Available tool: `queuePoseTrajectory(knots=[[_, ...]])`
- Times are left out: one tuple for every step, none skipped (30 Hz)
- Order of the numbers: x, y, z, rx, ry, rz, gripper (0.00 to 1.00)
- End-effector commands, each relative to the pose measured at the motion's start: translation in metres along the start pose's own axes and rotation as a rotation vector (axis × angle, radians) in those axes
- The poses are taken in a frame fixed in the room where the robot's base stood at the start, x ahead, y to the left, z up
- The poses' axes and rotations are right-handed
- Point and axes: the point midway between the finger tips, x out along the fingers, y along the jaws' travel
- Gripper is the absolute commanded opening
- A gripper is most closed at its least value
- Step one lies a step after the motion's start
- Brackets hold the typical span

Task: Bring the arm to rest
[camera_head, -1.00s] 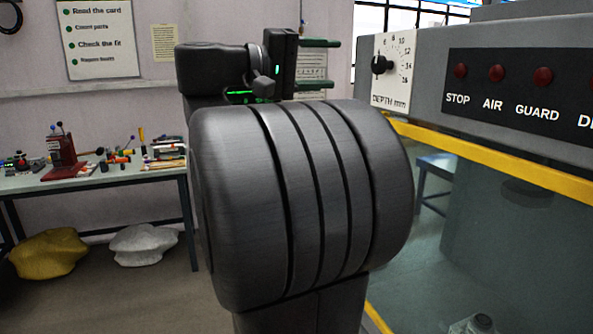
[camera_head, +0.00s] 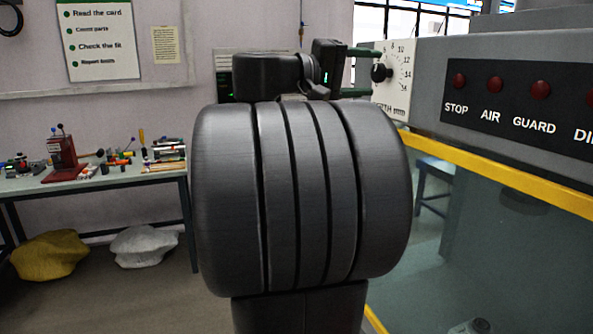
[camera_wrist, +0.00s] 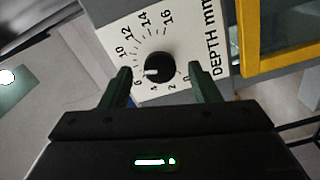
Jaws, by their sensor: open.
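My gripper (camera_wrist: 160,88) is open, with its two green fingers apart in the wrist view and nothing between them. Beyond the fingertips is the black depth knob (camera_wrist: 159,68) on its white dial plate, marked "DEPTH mm". In the head view my gripper (camera_head: 362,68) is partly hidden behind my arm, its green fingers pointing right toward the knob (camera_head: 380,72). The dial plate (camera_head: 398,88) is partly covered by a finger at its lower left. The knob's white mark points near 6 in the wrist view. Whether the fingers touch the plate, I cannot tell.
A grey machine panel (camera_head: 450,65) with several red buttons stands at right, above a yellow rail (camera_head: 490,170). A workbench (camera_head: 110,178) with tools stands at left, with a yellow sack (camera_head: 48,255) and a white sack (camera_head: 142,246) beneath. Open floor lies between.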

Motion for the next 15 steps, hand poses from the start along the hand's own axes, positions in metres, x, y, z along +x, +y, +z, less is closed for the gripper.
queuePoseTrajectory(knots=[[0.009, 0.002, 0.000, -0.002, -0.005, 0.001, 0.56], [0.014, 0.002, 0.000, -0.002, -0.004, 0.001, 0.56], [0.021, 0.002, 0.000, -0.002, -0.005, 0.001, 0.56], [0.025, 0.002, 0.001, -0.002, -0.005, 0.001, 0.56], [0.024, -0.002, 0.001, 0.028, -0.001, 0.000, 0.56], [0.023, -0.003, 0.000, 0.071, 0.001, 0.000, 0.56], [0.023, -0.003, 0.000, 0.100, 0.001, 0.000, 0.56], [0.022, -0.003, 0.000, 0.129, 0.001, 0.000, 0.56], [0.022, -0.003, 0.000, 0.167, 0.001, 0.000, 0.56], [0.022, -0.003, 0.000, 0.195, 0.001, 0.000, 0.56], [0.022, -0.003, 0.000, 0.223, 0.001, 0.000, 0.56], [0.022, -0.003, 0.000, 0.262, 0.001, 0.000, 0.56], [0.022, -0.003, 0.000, 0.290, 0.001, 0.001, 0.56], [0.022, -0.003, 0.000, 0.319, 0.001, 0.001, 0.56], [0.022, -0.003, 0.000, 0.355, 0.000, 0.001, 0.56]])
